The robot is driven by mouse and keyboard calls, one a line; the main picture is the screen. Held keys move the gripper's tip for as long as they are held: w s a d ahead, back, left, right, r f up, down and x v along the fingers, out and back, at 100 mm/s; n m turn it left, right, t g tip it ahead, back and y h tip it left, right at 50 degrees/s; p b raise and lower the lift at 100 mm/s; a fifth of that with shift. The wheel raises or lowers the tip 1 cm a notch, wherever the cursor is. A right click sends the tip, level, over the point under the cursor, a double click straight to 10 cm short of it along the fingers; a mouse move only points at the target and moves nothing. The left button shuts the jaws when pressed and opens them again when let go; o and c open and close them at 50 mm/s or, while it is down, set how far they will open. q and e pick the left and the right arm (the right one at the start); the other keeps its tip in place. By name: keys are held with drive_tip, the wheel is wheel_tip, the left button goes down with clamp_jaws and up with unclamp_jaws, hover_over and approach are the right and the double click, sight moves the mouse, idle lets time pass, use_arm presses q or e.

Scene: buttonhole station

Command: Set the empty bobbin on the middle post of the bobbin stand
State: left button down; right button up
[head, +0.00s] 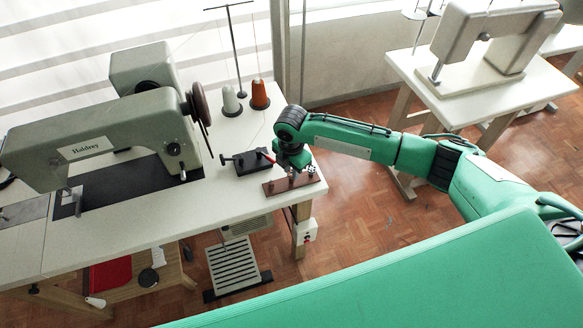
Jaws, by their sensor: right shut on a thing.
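The bobbin stand (275,187) is a brown strip near the right end of the white sewing table, with short posts on it. A small metallic bobbin (311,171) is at its right end. My right gripper (292,172) reaches down from the green arm over the middle of the stand. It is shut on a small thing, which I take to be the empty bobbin. The gripper mostly hides it, and I cannot tell whether it touches the middle post. My left gripper is out of view.
A black device with a red part (253,162) sits just left of the stand. Orange (260,96) and grey (231,102) thread cones stand behind. A large sewing machine (95,145) fills the left of the table (150,225). The table's right edge is close to the stand.

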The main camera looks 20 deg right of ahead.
drive_tip(key=shift+f, duration=0.35)
drive_tip(key=o, duration=1)
drive_tip(key=shift+r, duration=0.15)
wheel_tip(320, 180, up, 14)
drive_tip(key=shift+f+b, duration=0.2)
drive_tip(key=shift+b, duration=1.05)
drive_tip(key=shift+s+f, duration=0.1)
